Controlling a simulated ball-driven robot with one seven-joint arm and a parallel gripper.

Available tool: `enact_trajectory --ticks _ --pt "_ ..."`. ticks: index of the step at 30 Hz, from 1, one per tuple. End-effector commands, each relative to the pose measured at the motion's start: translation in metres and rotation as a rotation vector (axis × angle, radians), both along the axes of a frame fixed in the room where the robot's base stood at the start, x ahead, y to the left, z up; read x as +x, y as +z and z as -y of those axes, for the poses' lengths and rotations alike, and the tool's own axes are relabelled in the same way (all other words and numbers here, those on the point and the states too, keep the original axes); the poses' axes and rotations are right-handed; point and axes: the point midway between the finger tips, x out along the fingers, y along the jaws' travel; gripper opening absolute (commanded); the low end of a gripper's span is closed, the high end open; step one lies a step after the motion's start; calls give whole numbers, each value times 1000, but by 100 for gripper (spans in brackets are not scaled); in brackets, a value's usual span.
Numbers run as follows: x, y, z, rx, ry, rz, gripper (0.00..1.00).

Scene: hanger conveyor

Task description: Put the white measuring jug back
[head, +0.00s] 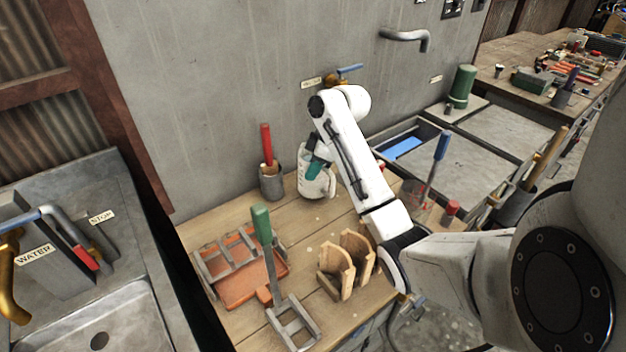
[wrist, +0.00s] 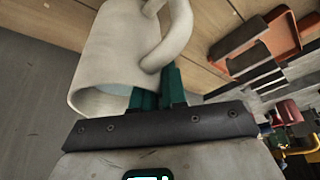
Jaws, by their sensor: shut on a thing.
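The white measuring jug (head: 317,180) is at the back of the wooden bench, close to the grey wall in the head view. It also shows large in the wrist view (wrist: 105,60), with its rim toward the camera and its handle (wrist: 178,40) on the right. My gripper (head: 313,170) has green fingers at the jug's upper part. In the wrist view the fingers (wrist: 160,88) are shut on the jug by its handle side. I cannot tell whether the jug's base touches the bench.
A grey pot with a red-handled tool (head: 271,182) stands just left of the jug. An orange tray (head: 240,284), a green-handled tool (head: 263,225) and a wooden holder (head: 340,272) are in front. A blue-handled tool (head: 441,147) stands upright at right.

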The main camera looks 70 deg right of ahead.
Motion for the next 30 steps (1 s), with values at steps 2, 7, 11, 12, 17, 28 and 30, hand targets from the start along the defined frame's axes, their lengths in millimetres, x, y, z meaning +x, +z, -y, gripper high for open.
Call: enact_trajectory --ticks 2,7,11,12,17,28,30 --pt "1 -6 4 0 -2 -1 0" --pt "1 -26 3 -3 -2 0 0" --pt "1 -32 3 -4 -2 1 0" --pt "1 -33 3 -5 -1 1 0" --pt "1 -34 2 -1 0 -2 15" --pt "1 -34 2 -1 0 -1 39" --pt "1 -34 2 -1 0 -1 39"
